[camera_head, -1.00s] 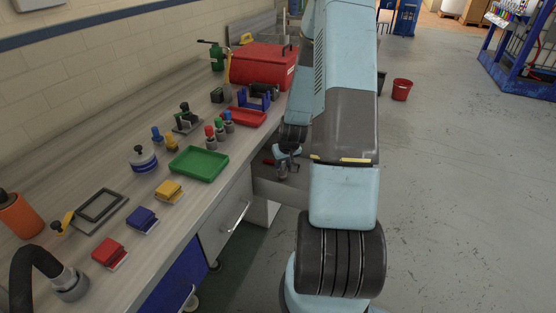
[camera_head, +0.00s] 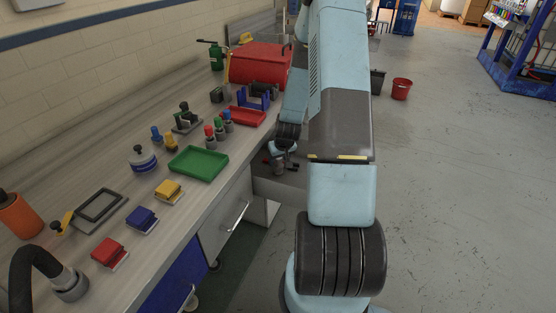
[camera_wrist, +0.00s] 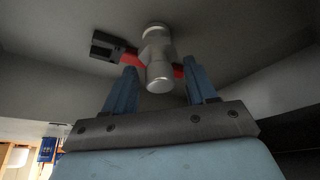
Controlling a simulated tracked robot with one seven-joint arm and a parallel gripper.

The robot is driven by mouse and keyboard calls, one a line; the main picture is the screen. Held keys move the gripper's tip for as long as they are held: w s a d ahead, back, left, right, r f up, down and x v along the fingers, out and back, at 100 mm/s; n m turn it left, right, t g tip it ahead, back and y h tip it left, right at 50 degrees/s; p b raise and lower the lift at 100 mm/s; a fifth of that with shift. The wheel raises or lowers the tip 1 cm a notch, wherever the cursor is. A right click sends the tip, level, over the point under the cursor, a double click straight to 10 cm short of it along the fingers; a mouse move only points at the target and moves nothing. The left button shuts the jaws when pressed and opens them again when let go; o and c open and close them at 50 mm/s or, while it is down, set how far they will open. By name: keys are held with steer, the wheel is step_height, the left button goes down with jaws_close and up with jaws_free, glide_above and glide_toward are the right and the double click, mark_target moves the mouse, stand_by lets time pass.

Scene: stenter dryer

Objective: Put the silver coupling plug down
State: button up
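The silver coupling plug (camera_wrist: 158,62) is in the wrist view, a short grey cylinder with a wider collar. It is inside a grey open drawer (camera_wrist: 235,45), which also shows below the bench edge in the head view (camera_head: 282,188). My gripper (camera_wrist: 160,66) has its two blue fingers apart, one on each side of the plug's near end. Gaps show between the plug and both fingers. A red bar with a dark block (camera_wrist: 104,45) lies behind the plug. In the head view my gripper (camera_head: 281,165) is small and partly hidden, over the drawer.
The bench top holds a green tray (camera_head: 199,163), a red tray (camera_head: 246,117), a red toolbox (camera_head: 262,64) and several coloured blocks and knobs. A red bucket (camera_head: 401,89) stands on the floor to the right.

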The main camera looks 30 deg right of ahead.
steer(key=s+a+r, duration=0.4)
steer(key=r, duration=0.7)
steer(key=s+a+r+n, duration=0.1)
steer(key=s+a+r, duration=0.3)
steer(key=r, duration=0.6)
steer(key=s+a+r, duration=0.4)
steer(key=r, duration=0.7)
steer(key=s+a+r, duration=0.3)
steer(key=s+r, duration=0.2)
steer(key=s, duration=0.3)
steer(key=s+a+r+t, duration=0.1)
steer(key=s+a+r, duration=0.3)
steer(key=s, duration=0.5)
steer(key=shift+r+y, duration=0.3)
steer(key=shift+r, duration=0.35)
steer(key=shift+a, duration=0.1)
